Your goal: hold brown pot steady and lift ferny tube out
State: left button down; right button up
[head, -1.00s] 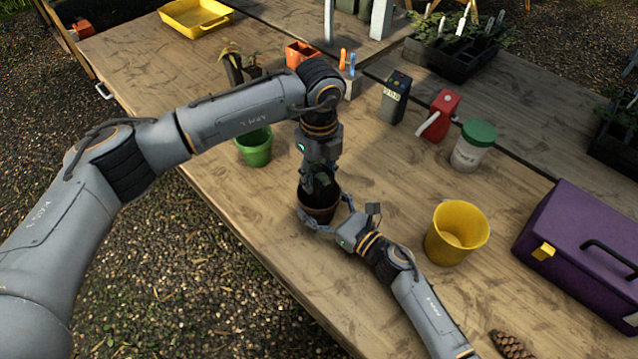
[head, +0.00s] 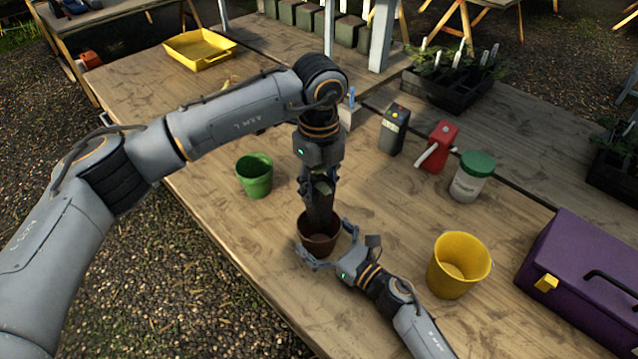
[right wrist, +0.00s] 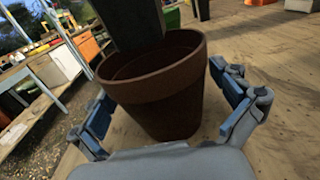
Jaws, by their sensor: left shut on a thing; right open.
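The brown pot (head: 321,243) stands upright on the wooden table and shows large in the right wrist view (right wrist: 165,105). My right gripper (head: 328,250) is open, with a finger on either side of the pot; I cannot tell whether they touch it. My left gripper (head: 318,183) is above the pot, shut on the dark ferny tube (head: 320,207). The tube hangs nearly upright, its lower end at or just above the pot's mouth, also seen in the right wrist view (right wrist: 130,22). Its leaves are mostly hidden by the gripper.
A green pot (head: 256,178) stands left of the brown pot, and a yellow bucket (head: 455,272) to its right. The table just left of the brown pot is clear.

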jog(key=v, duration=1.2)
